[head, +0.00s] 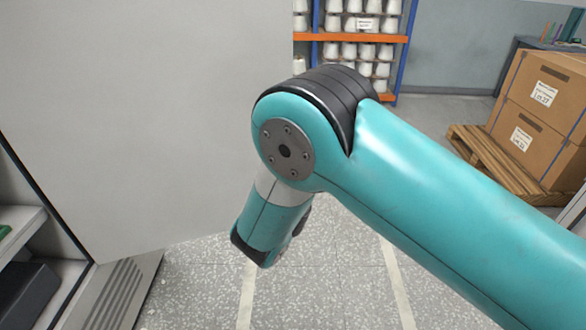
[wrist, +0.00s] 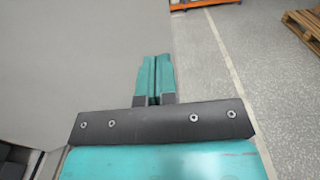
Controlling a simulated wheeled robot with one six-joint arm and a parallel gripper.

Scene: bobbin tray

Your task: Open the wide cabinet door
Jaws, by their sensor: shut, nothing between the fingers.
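The wide cabinet door (head: 150,110) is a large plain grey panel filling the left and middle of the head view. It stands swung out, with the cabinet's inside (head: 22,225) showing at the far left. In the wrist view the door (wrist: 70,50) fills the upper left. My gripper (wrist: 154,60) shows in the wrist view with its two teal fingers together and nothing between them. The fingers overlap the door's edge in that view; I cannot tell whether they touch it. In the head view my wrist hides the fingers. No handle is visible.
A shelf (head: 18,232) and a dark box (head: 28,292) are inside the cabinet. A rack of white bobbins (head: 402,40) stands at the back. Cardboard boxes (head: 540,100) sit on a wooden pallet (head: 470,150) at the right. The speckled floor (head: 330,290) between is clear.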

